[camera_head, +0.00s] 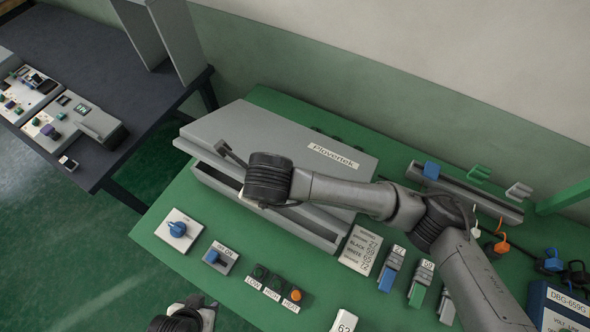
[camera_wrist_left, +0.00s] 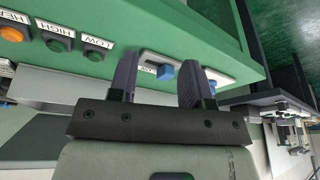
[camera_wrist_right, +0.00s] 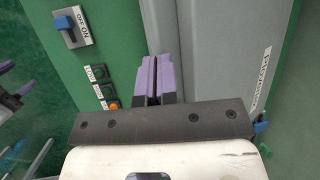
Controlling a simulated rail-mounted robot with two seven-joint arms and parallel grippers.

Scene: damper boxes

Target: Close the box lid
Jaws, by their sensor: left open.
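The grey box has a flat lid (camera_head: 245,128) labelled "Plovertek". A dark gap shows between the lid and the box body (camera_head: 318,232) along the front, so the lid looks slightly raised. My right arm reaches across the lid from the lower right. In the right wrist view the right gripper (camera_wrist_right: 160,78) has its fingers together, close to the box's front edge (camera_wrist_right: 205,60); I cannot tell if they touch it. My left gripper (camera_head: 208,305) is at the table's front edge, apart from the box. In the left wrist view its fingers (camera_wrist_left: 160,82) are spread and empty.
Two blue-knobbed switches (camera_head: 180,229) (camera_head: 218,257) and a row of buttons (camera_head: 272,284) stand in front of the box. Breakers (camera_head: 392,268) and a label plate (camera_head: 361,249) are to its right. A dark side table (camera_head: 90,165) with devices stands at the left.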

